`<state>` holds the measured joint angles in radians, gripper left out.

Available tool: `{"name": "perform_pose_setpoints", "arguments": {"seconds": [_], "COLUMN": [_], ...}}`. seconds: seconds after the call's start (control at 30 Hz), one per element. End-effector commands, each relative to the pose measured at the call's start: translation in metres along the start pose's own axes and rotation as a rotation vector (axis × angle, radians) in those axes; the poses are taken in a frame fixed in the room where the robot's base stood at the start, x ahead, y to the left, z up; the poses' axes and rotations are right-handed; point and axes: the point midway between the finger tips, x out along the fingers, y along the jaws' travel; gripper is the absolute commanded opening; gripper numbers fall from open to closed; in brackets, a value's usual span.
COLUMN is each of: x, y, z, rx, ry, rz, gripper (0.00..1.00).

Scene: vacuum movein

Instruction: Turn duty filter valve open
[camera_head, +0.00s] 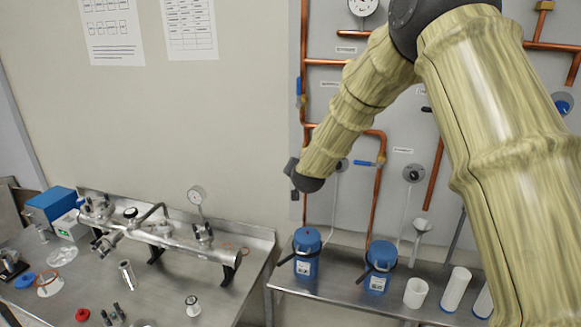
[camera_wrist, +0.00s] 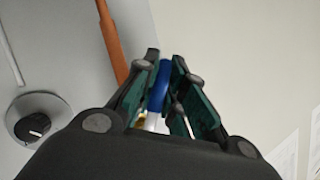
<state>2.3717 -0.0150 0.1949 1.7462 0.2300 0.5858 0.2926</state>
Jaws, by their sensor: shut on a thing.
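In the wrist view my gripper (camera_wrist: 165,65) is shut on a blue valve handle (camera_wrist: 160,82), which stands between the two dark green finger pads. A copper pipe (camera_wrist: 112,40) runs just beyond the fingers. A bit of brass and white shows below the handle; the rest of the valve body is hidden. In the head view my dark wrist end reaches the left edge of the pipe panel, and the fingers and held handle are mostly hidden there. Label text is too small to read, so I cannot confirm the valve's name.
Another blue handle (camera_head: 299,88) stands upright higher on the left pipe. A further blue handle (camera_head: 363,163) lies level to the right of my wrist. A round black knob (camera_wrist: 35,124) sits beside the pipe. Two blue canisters (camera_head: 307,252) (camera_head: 379,268) stand on the bench below.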

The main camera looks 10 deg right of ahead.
Motion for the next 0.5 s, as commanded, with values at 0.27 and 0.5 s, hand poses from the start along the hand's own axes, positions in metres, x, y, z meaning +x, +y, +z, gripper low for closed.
{"name": "perform_pose_setpoints", "arguments": {"seconds": [0.27,0.5], "x": [-0.0005,-0.0005], "y": [0.0026,0.0029], "z": [0.0016,0.0018], "rx": [-0.034,-0.035], "ry": [-0.01,-0.011], "rz": [0.021,0.022], "gripper": [0.0,0.0]}}
